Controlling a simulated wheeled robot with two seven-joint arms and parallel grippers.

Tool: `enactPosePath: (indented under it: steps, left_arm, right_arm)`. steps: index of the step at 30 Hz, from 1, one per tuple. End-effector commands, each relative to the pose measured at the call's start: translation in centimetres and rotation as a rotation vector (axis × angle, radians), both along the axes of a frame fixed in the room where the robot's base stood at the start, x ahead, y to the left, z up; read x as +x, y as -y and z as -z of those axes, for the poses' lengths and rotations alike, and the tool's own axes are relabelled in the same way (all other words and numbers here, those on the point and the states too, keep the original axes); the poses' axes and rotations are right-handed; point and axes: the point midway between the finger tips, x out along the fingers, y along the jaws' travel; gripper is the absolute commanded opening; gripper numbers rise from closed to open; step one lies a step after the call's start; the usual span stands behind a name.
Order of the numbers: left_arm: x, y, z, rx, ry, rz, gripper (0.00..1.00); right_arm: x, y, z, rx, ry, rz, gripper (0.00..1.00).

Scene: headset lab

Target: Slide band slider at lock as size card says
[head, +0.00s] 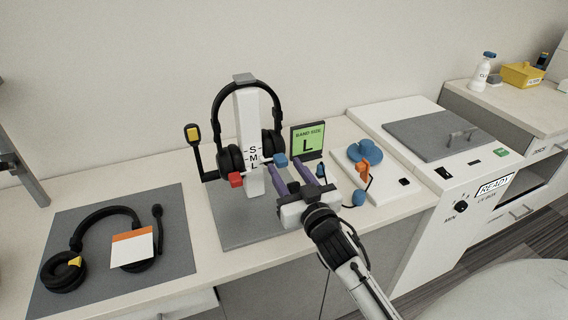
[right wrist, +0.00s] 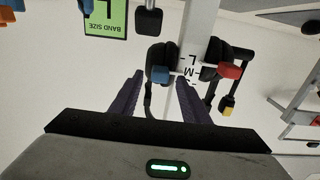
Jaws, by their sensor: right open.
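A black headset (head: 226,98) hangs on a white post marked S, M, L from top to bottom. A red knob (head: 236,180) sits on the post's left and a blue knob (head: 281,160) on its right. In the right wrist view, which is upside down, the blue knob (right wrist: 161,74) and red knob (right wrist: 229,70) look about level with M. The size card (head: 307,140) reads BAND SIZE L. My right gripper (head: 284,168) is open; in its wrist view the blue knob appears between its purple fingertips. I cannot tell whether they touch. My left gripper is out of view.
Another headset (head: 105,216) with a white-and-orange card (head: 132,247) lies on the grey mat (head: 183,232) at left. Farther right is a white box (head: 461,183) reading READY.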

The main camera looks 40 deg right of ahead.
Motion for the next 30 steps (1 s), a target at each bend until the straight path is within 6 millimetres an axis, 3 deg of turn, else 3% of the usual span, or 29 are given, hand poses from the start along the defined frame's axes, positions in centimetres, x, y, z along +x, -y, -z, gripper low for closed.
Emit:
enactPosePath:
  steps: [6, 15, 23, 30]
  left_arm:
    - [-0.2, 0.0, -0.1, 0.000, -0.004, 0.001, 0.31]
    - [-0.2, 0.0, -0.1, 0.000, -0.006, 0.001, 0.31]
    - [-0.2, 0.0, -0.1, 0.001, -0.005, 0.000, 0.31]
    - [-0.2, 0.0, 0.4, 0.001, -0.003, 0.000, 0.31]
  right_arm:
    - [2.1, 0.5, 0.0, -0.002, 0.000, -0.001, 0.42]
    - [2.3, 0.5, 0.0, -0.001, -0.001, -0.001, 0.42]
    - [2.3, 0.5, 0.1, -0.001, -0.001, -0.001, 0.00]
    - [2.3, 0.5, 0.8, -0.001, -0.002, 0.000, 0.00]
